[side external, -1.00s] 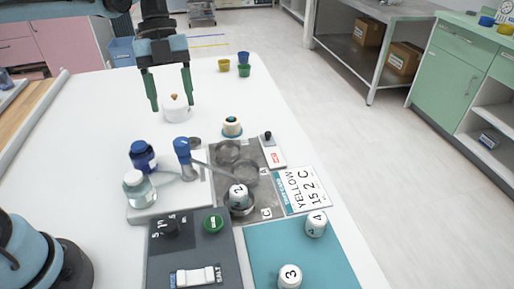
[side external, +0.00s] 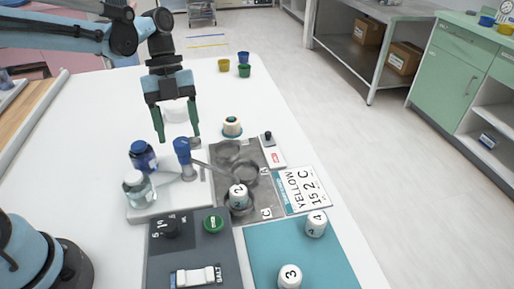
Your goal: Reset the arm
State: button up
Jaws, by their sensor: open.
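My gripper (side external: 178,138) points straight down over the white table, with its two green fingers apart and nothing seen between them. Its fingertips are just behind the blue-topped tap-like handle (side external: 183,150) and partly in front of the white lidded pot (side external: 176,112). The pot is mostly hidden behind the fingers. Whether the fingertips touch anything cannot be told.
A grey mat (side external: 262,205) has round wells, with a capped vial numbered 2 (side external: 238,195) in one. Vials numbered 3 (side external: 290,276) and 4 (side external: 316,223) stand on a teal mat (side external: 270,240). Small cups stand behind.

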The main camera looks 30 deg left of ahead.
jog(key=x, duration=0.2)
jog(key=shift+s+d+f, duration=0.1)
jog(key=shift+f, duration=0.15)
jog(key=n, duration=0.2)
jog(key=n+t, duration=0.1)
jog(key=n, duration=0.1)
jog(key=shift+s+r+t+h, duration=0.1)
jog(key=shift+t+h, duration=0.2)
jog(key=n+t, duration=0.2)
jog(key=n, duration=0.3)
jog(key=shift+s, duration=0.1)
jog(key=n, duration=0.2)
jog(key=n+t, duration=0.1)
jog(key=n, duration=0.1)
jog(key=shift+s+n+t, duration=0.1)
jog(key=shift+n+t, duration=0.2)
jog(key=shift+n, duration=0.1)
jog(key=n+t+y, duration=0.1)
jog(key=n, duration=0.3)
